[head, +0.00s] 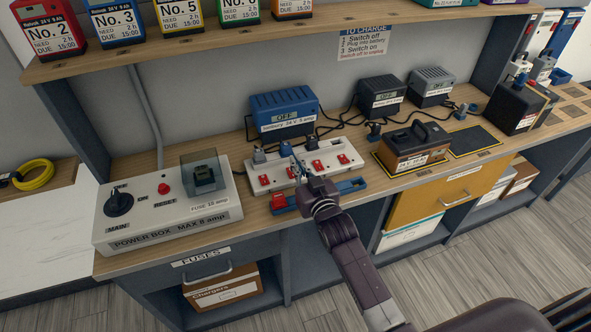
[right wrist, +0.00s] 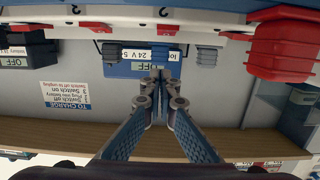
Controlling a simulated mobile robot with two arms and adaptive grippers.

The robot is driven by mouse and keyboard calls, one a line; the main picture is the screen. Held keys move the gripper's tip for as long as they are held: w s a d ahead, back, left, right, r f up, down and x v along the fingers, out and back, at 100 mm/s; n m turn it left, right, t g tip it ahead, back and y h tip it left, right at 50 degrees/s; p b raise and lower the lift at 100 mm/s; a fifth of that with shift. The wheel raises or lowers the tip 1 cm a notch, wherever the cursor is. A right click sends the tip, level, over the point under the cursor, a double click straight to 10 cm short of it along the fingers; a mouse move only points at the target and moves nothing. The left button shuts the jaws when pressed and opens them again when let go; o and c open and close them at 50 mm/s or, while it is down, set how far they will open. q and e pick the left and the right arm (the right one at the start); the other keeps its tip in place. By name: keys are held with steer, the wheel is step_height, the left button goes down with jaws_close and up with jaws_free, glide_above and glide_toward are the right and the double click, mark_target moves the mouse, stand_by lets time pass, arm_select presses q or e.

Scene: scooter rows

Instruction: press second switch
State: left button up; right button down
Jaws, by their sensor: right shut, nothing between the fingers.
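A white power strip (head: 333,150) with a row of several red switches lies on the bench in the head view. The second red switch from the left (head: 291,173) is beside my right gripper's fingers. My right gripper (head: 298,163) is shut and empty, its fingers reaching over the strip's middle. In the right wrist view the shut fingertips (right wrist: 160,76) show in front of the blue charger (right wrist: 138,69). Red switches (right wrist: 142,11) and dark plugs are at the top there. I cannot tell whether the fingertips touch a switch. My left gripper is not in view.
The power box (head: 165,228) stands left of the strip. A brown battery (head: 415,147) stands to the right.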

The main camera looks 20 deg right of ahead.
steer(key=shift+w+f, duration=0.25)
steer(key=shift+f, duration=0.8)
steer(key=shift+w+f, duration=0.25)
steer(key=shift+f, duration=0.75)
steer(key=shift+r+p, duration=0.15)
steer(key=shift+p, duration=0.3)
steer(key=shift+f+g+p, duration=0.3)
steer(key=shift+f, duration=0.05)
steer(key=shift+w+r+p, duration=0.2)
steer(key=shift+r+p, duration=0.35)
steer(key=shift+r, duration=0.05)
step_height(320, 180, up, 4)
steer(key=p, duration=0.3)
steer(key=shift+w+f, duration=0.1)
steer(key=shift+f, duration=0.05)
steer(key=s, duration=0.2)
steer(key=s+r+b, duration=0.1)
steer(key=s, duration=0.2)
steer(key=s+r, duration=0.1)
steer(key=s, duration=0.2)
steer(key=shift+s+d+r, duration=0.1)
steer(key=shift+s+r, duration=0.05)
steer(key=shift+s, duration=0.05)
steer(key=shift+s+r+b, duration=0.25)
steer(key=shift+s+b, duration=0.05)
steer(key=shift+s, duration=0.15)
